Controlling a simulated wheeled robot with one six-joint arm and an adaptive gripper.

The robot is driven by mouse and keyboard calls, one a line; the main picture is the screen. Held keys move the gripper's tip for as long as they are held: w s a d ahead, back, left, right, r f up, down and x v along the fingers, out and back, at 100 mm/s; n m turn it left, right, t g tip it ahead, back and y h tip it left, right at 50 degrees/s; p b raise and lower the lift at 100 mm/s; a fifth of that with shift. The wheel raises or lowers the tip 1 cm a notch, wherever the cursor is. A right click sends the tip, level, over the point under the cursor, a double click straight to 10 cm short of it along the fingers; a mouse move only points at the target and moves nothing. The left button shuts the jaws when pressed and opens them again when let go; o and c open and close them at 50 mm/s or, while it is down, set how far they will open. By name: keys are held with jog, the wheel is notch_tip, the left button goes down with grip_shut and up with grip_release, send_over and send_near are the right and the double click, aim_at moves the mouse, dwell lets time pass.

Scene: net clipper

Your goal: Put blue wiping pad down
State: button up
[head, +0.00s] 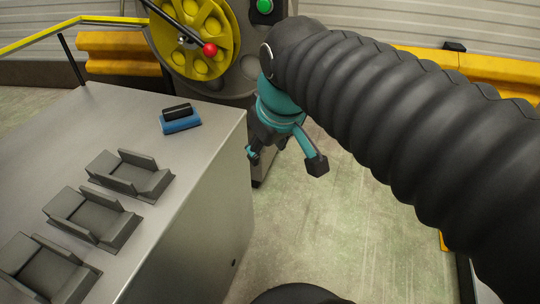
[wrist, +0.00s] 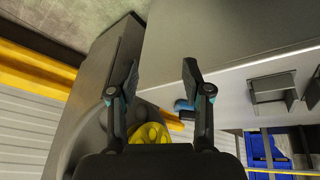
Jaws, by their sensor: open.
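The blue wiping pad (head: 181,122) with a black handle on top lies on the grey metal table (head: 215,133), near its far right corner in the head view. In the wrist view a small part of the blue pad (wrist: 183,105) shows beside the right finger, which partly hides it. My gripper (head: 287,160) is open and empty. It is to the right of the table's edge and apart from the pad. In the wrist view its two fingers (wrist: 160,82) are spread wide with nothing between the tips.
Several grey holders (head: 130,174) stand in a row on the table's left part. A yellow wheel (head: 190,35) with a red-knobbed lever (head: 210,49) is behind the table. Yellow barriers (head: 120,52) line the wall. The floor (head: 315,240) right of the table is clear.

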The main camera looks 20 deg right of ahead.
jog(key=s+d+f+m+t, duration=0.1)
jog(key=s+d+f+m, duration=0.1)
jog(key=s+f, duration=0.3)
jog(key=shift+s+f+m, duration=0.25)
jog(key=shift+f+m, duration=0.4)
jog(key=shift+m, duration=0.15)
dwell(0.5)
